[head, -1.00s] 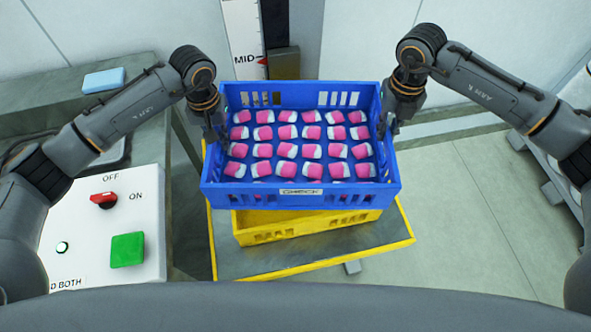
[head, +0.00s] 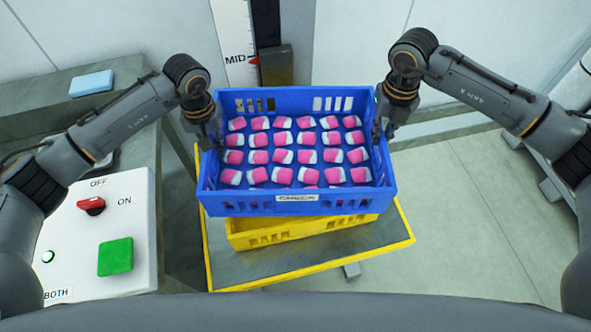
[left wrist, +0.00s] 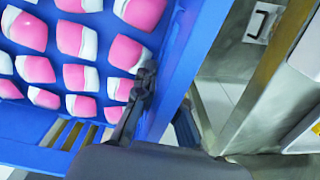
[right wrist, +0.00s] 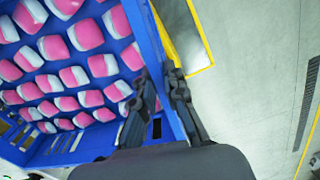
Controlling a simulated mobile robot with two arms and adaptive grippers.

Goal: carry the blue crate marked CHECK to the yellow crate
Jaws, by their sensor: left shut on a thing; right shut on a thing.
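The blue crate (head: 297,207) marked CHECK hangs between my two grippers, filled with rows of pink and white pieces. My left gripper (head: 213,138) is shut on its left wall; the left wrist view shows the finger (left wrist: 140,95) inside that wall. My right gripper (head: 382,130) is shut on its right wall; the right wrist view shows fingers (right wrist: 160,100) on both sides of the wall. The yellow crate (head: 310,232) is below the blue crate, which hides most of it. I cannot tell whether the two crates touch.
The yellow crate stands on a grey, yellow-edged platform (head: 285,268). At left is a control panel (head: 140,225) with a red switch (head: 91,205) and green button (head: 115,256). A blue block (head: 92,81) lies on the grey bench behind. Floor at right is clear.

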